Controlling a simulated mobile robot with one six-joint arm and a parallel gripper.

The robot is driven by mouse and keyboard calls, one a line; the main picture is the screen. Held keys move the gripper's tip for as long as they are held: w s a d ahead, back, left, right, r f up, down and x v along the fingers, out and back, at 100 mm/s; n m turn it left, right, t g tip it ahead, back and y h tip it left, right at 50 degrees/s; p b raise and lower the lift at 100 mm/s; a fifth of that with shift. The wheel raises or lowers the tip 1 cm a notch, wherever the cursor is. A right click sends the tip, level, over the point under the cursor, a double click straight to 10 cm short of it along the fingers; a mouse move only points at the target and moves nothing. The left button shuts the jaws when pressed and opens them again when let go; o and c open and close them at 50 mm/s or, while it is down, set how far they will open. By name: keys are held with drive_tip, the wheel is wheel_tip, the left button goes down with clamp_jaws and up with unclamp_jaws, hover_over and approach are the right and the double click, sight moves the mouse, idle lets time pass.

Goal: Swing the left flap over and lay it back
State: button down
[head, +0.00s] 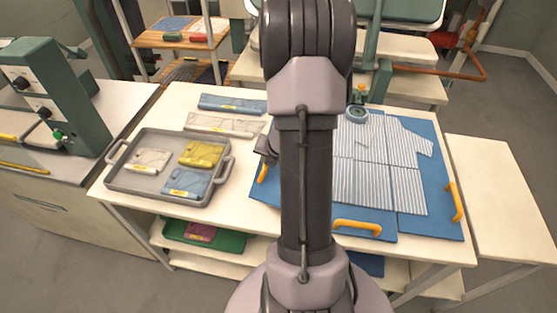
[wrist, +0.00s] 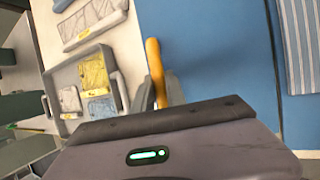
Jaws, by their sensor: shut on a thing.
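A blue folding board lies flat on the white table, with a grey-and-white striped shirt (head: 375,165) spread on it. Its left flap (head: 262,195) lies flat, partly hidden behind my arm. The left flap's orange handle (head: 263,172) shows just left of the arm. In the wrist view, my gripper (wrist: 158,90) is shut on that orange handle (wrist: 154,60), with grey fingers on either side. The flap's blue surface (wrist: 205,55) spreads right of it, and the shirt (wrist: 300,40) shows at the top right. The shirt's left part is hidden by my arm in the head view.
A grey tray (head: 158,192) with folded yellow, blue and pale garments stands left of the board. Two folded garments lie behind it, one blue (head: 232,103), one pale (head: 223,124). A round teal-grey object (head: 357,114) sits at the shirt's collar. Orange handles mark the front (head: 357,228) and right (head: 455,202) flaps.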

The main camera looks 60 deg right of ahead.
drive_tip(key=f+b, duration=0.1)
drive_tip(key=w+f+b, duration=0.1)
drive_tip(key=f+b, duration=0.1)
drive_tip(key=shift+w+a+f, duration=0.25)
drive_tip(key=shift+f, duration=0.15)
drive_tip(key=shift+w+a+f+b, duration=0.1)
drive_tip(key=shift+w+f+b, duration=0.05)
drive_tip(key=shift+f+b, duration=0.45)
drive_tip(key=shift+w+a+f+b, duration=0.1)
drive_tip(key=shift+w+f+b, duration=0.05)
drive_tip(key=shift+f+b, duration=0.4)
drive_tip(key=shift+f, duration=0.1)
drive_tip(key=c, duration=1.4)
unclamp_jaws()
drive_tip(key=shift+w+a, duration=0.1)
drive_tip(key=shift+o, duration=0.2)
drive_tip(key=p+v, duration=0.9)
drive_tip(key=v, duration=0.8)
drive_tip(key=shift+r+p, duration=0.25)
drive_tip(key=shift+p, duration=0.15)
